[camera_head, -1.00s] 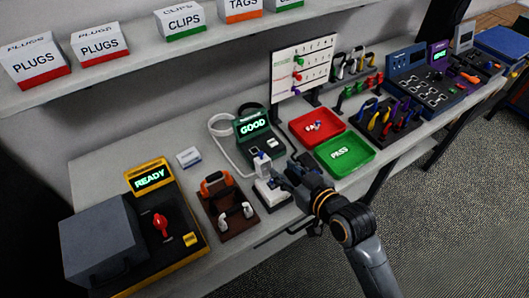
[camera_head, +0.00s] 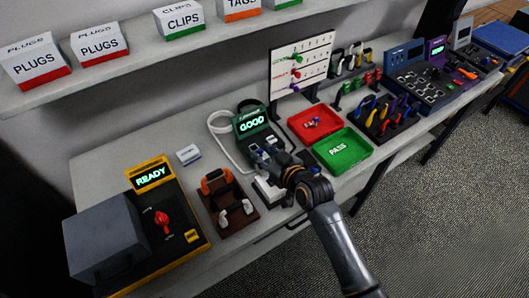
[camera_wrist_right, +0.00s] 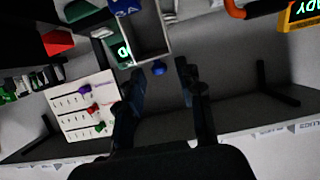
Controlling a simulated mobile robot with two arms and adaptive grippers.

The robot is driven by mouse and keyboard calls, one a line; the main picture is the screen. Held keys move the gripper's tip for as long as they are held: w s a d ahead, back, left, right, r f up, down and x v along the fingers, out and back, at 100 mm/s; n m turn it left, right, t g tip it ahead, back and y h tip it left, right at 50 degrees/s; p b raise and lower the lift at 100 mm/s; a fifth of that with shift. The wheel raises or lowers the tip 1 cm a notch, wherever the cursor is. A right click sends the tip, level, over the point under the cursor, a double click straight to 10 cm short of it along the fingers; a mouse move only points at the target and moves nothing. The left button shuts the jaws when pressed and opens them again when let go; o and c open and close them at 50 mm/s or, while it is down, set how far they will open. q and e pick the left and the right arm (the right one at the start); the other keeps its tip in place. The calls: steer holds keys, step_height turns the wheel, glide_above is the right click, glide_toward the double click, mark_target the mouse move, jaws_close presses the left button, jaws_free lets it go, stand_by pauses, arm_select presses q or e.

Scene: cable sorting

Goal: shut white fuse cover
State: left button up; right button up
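The white fuse holder (camera_head: 266,188) stands on the bench in front of the green GOOD tester. My right gripper (camera_head: 277,157) is over it and hides most of the cover in the head view. My right gripper (camera_wrist_right: 160,75) is open there, with one finger on each side of the knob's line. I cannot tell whether it touches the knob. My left gripper is not in view.
The green tester (camera_head: 250,122) reads GOOD and has a pale cable loop. A brown stand (camera_head: 222,203) is left of the holder, and a yellow-black READY machine (camera_head: 186,240) farther left. Red (camera_head: 302,133) and green (camera_head: 350,163) trays lie to the right.

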jaws_close()
